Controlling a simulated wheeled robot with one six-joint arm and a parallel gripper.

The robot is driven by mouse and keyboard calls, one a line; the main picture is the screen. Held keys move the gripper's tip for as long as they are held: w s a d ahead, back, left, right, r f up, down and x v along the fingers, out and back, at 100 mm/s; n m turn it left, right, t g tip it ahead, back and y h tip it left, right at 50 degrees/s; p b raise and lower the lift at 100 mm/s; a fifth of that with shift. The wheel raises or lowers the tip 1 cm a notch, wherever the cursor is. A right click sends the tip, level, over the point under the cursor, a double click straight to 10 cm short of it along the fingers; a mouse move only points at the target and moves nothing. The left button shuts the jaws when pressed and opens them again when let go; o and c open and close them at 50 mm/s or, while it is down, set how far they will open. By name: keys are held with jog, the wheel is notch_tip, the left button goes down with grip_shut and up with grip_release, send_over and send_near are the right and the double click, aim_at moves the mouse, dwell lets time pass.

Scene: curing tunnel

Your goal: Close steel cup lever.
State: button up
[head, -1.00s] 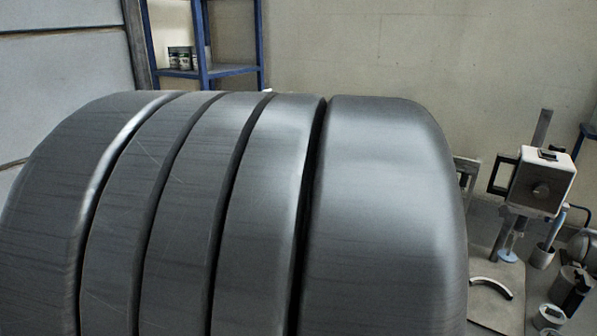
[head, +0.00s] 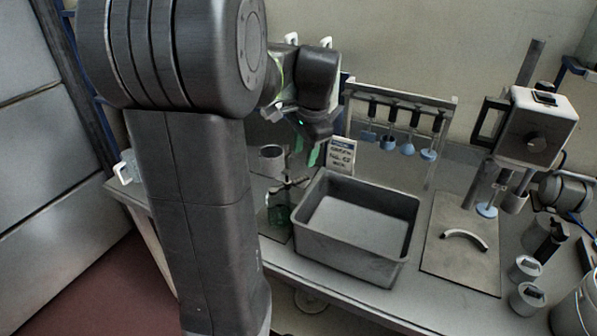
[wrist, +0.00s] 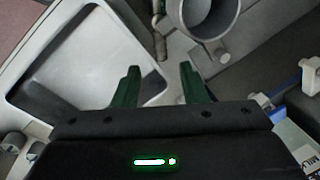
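A steel cup (head: 272,157) stands on the bench left of my gripper in the head view. In the wrist view the cup (wrist: 228,24) is at the top, beyond and right of my fingertips. A thin grey rod-like part (wrist: 159,42) runs beside the cup there; I cannot tell for sure that it is the lever. A small fitting with a cross handle (head: 284,190) stands in front of the cup in the head view. My gripper (wrist: 158,70) has its two green fingers apart with nothing between them. It also shows in the head view (head: 306,150), above the bench.
A grey open bin (head: 335,262) stands right of the fitting, with a small sign (head: 341,156) behind it. A rack of hanging tools (head: 405,98) is at the back. A white-headed stand (head: 537,128) and several small containers occupy the right side.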

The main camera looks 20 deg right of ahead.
aim_at(300, 177)
jog(key=f, duration=0.2)
jog(key=w+f, duration=0.1)
jog(key=f, duration=0.5)
jog(key=shift+w+a, duration=0.15)
jog(key=shift+w, duration=0.15)
grip_shut()
